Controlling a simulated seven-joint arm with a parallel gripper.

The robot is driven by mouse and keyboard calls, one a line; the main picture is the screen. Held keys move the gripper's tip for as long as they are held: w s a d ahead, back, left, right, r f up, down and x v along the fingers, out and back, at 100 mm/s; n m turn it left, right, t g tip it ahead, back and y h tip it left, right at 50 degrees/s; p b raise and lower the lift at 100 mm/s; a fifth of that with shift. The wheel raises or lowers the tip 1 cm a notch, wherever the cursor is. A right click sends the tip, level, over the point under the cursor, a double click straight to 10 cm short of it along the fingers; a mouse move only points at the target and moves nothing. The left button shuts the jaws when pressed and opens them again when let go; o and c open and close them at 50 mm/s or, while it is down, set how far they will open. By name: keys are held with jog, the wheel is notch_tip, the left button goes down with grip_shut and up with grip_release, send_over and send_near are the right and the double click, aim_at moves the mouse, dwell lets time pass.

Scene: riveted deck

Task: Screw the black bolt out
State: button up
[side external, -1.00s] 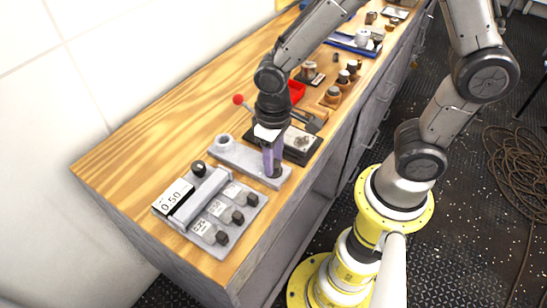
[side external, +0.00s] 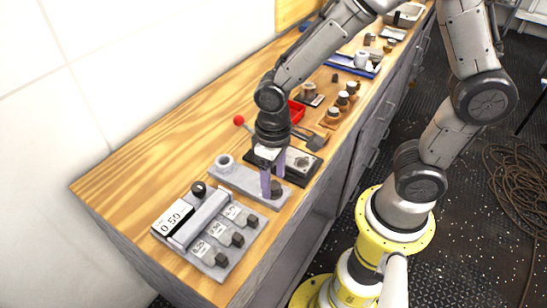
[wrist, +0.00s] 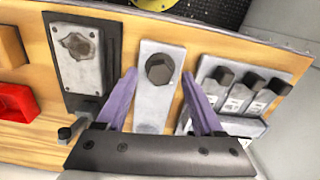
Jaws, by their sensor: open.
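The black bolt (wrist: 160,68) sits in the near end of a grey metal plate (wrist: 149,112). The bolt also shows in the side view (side external: 277,188), and the plate (side external: 238,181) lies on the wooden bench there. My gripper (wrist: 160,85) is open, with its purple fingers on either side of the plate in the wrist view. In the side view my gripper (side external: 272,192) points down close to the bolt. The fingers appear apart from the bolt; their exact height over it is hard to tell. The bolt's shank is hidden.
A grey block with labelled black bolts (side external: 221,231) and a "0.50" display (side external: 173,218) stands to the left. A dark-based plate (side external: 300,163) and a red-knobbed lever (side external: 239,120) are close behind. A red bin (side external: 297,111) stands farther back. Bare wood lies at the left.

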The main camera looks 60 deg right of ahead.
aim_at(274, 184)
notch_tip(274, 184, up, 13)
dwell(0.3)
jog(key=s+d+r+m+t, duration=0.1)
jog(key=s+d+r+t, duration=0.3)
jog(key=s+d, duration=0.4)
jog(key=shift+s+d+t, duration=0.25)
jog(key=shift+s+t, duration=0.55)
jog(key=shift+s, duration=0.15)
dwell(0.6)
dwell(0.7)
